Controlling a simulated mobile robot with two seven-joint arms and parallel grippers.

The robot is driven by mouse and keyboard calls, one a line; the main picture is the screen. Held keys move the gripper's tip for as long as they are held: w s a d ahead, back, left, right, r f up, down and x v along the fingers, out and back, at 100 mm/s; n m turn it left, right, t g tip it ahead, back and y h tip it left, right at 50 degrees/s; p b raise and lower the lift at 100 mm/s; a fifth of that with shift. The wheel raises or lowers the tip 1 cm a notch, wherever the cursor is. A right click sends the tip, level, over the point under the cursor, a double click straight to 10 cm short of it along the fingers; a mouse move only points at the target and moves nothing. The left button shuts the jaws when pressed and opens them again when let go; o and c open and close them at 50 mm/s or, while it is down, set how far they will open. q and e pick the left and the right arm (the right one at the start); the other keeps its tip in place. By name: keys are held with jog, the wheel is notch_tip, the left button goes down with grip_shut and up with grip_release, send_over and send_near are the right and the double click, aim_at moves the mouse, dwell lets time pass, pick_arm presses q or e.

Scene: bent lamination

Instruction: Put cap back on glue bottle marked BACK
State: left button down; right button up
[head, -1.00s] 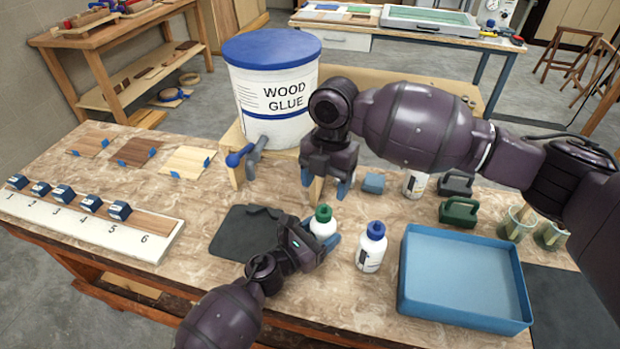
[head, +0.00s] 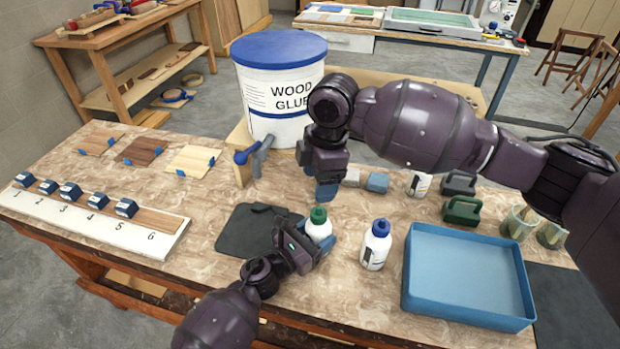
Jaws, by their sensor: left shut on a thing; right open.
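A white glue bottle (head: 319,231) with a green top stands over the right edge of a dark mat. My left gripper (head: 322,243) is shut on this bottle's body from the left. The green cap (head: 318,215) appears seated on top; whether it is fully down I cannot tell. My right gripper (head: 327,190) points down just above and behind the green cap, open and apart from it, its fingers seen nearly edge-on. A second white bottle (head: 375,250) with a blue cap stands upright to the right. The word BACK cannot be read on either bottle.
A blue tray (head: 467,315) fills the front right. A dark mat (head: 240,233) lies left of the held bottle. The big wood glue bucket (head: 280,90) stands behind.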

pick_arm(q)
jog(key=shift+s+a, duration=0.2)
jog(key=shift+a, duration=0.15)
pick_arm(e)
jog(key=shift+s+a+r+m, duration=0.2)
jog(key=shift+a+m, duration=0.1)
jog(key=shift+m, duration=0.2)
pick_arm(q)
jog(key=shift+c, duration=0.8)
grip_release()
pick_arm(e)
jog(key=shift+w, duration=0.1)
pick_arm(q)
jog(key=b+v, duration=0.1)
jog(key=v, duration=0.9)
jog(key=shift+s+a, duration=0.2)
jog(key=shift+s, duration=0.05)
pick_arm(e)
jog(key=shift+f, duration=0.6)
